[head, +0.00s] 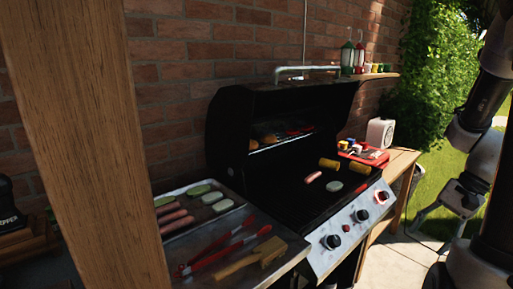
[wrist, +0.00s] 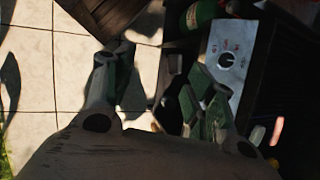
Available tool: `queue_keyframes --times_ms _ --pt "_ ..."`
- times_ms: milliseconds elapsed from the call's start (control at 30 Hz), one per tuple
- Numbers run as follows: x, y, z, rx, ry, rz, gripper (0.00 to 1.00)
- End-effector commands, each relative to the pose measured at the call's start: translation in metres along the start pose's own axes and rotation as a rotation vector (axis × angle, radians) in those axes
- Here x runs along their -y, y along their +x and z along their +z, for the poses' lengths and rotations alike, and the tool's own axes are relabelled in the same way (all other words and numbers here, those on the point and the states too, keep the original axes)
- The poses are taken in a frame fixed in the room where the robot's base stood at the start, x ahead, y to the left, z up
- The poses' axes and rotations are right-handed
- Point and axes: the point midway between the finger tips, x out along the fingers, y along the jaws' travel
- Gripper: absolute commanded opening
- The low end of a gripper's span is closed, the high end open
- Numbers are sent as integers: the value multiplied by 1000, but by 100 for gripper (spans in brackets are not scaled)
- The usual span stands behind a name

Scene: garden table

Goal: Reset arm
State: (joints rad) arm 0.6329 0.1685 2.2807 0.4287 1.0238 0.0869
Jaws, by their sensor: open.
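My gripper (wrist: 158,75) shows in the wrist view with its two fingers spread apart and nothing between them. Pale floor tiles and part of the grill front lie beyond it. The sausage also shows in the wrist view (wrist: 277,131).
A metal tray (head: 222,240) left of the grill holds sausages, green slices, red tongs (head: 220,246) and a wooden-handled tool (head: 262,255). A wooden post (head: 85,140) blocks the near left. A side table (head: 400,163) bears a red board (head: 372,158) and a white box (head: 380,132).

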Motion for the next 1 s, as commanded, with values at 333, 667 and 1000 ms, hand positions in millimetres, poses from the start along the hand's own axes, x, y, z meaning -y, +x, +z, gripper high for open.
queue_keyframes --times_ms 333,667,1000 --pt "2 -70 87 -342 -689 292 55" --pt "29 -99 147 -570 -1021 238 55" --pt "35 -98 154 -573 -1061 227 55"
